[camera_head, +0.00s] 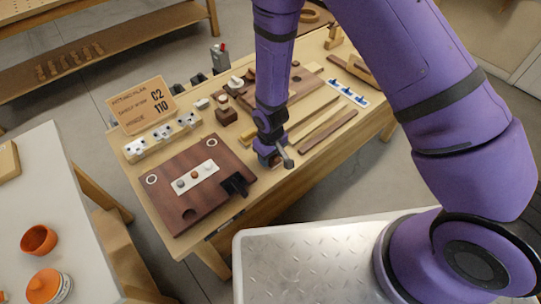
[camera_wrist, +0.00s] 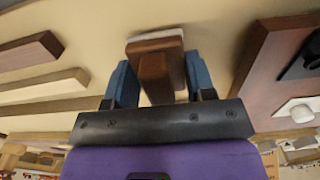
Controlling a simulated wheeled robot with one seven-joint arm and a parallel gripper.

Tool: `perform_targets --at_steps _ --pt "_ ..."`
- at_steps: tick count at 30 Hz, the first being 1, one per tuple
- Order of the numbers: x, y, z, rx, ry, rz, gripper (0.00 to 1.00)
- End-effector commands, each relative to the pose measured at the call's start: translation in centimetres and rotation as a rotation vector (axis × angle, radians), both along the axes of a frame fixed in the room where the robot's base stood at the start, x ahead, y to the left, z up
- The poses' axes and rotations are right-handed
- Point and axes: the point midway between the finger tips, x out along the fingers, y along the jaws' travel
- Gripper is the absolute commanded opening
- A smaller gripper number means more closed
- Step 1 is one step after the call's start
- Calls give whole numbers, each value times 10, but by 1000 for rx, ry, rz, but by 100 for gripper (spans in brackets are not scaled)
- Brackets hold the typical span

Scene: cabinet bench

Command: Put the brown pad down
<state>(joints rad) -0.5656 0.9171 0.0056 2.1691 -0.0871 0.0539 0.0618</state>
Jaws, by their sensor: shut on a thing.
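The brown pad (camera_wrist: 155,72) shows in the wrist view as a brown block with a pale layer along its far edge. It lies between the blue fingers of my gripper (camera_wrist: 161,78), which is shut on it. In the head view my gripper (camera_head: 268,156) is low over the middle of the wooden bench (camera_head: 222,236), just right of the dark brown board. The pad cannot be made out there. I cannot tell whether the pad touches the bench top.
The dark brown board (camera_head: 215,202) with a black latch (camera_head: 235,185) is close on the left. Wooden strips (camera_head: 327,130) lie to the right. A sign (camera_head: 141,105), white fittings (camera_head: 162,132) and small blocks (camera_head: 226,115) stand behind. A blue-and-white strip (camera_head: 347,93) lies farther right.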

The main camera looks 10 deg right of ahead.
Motion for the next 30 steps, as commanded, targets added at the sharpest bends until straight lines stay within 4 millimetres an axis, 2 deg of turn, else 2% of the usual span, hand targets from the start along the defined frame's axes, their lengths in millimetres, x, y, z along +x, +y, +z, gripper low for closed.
perform_targets --at_steps 12,13,15,16,25,30 --pt "0 0 -7 -1 1 0 18" --pt "0 0 -7 0 0 0 55" --pt "0 0 -6 0 0 0 71" --pt "0 0 -6 0 0 0 75" --pt "0 0 -5 1 -1 0 75" --pt "1 0 8 2 -2 0 75"
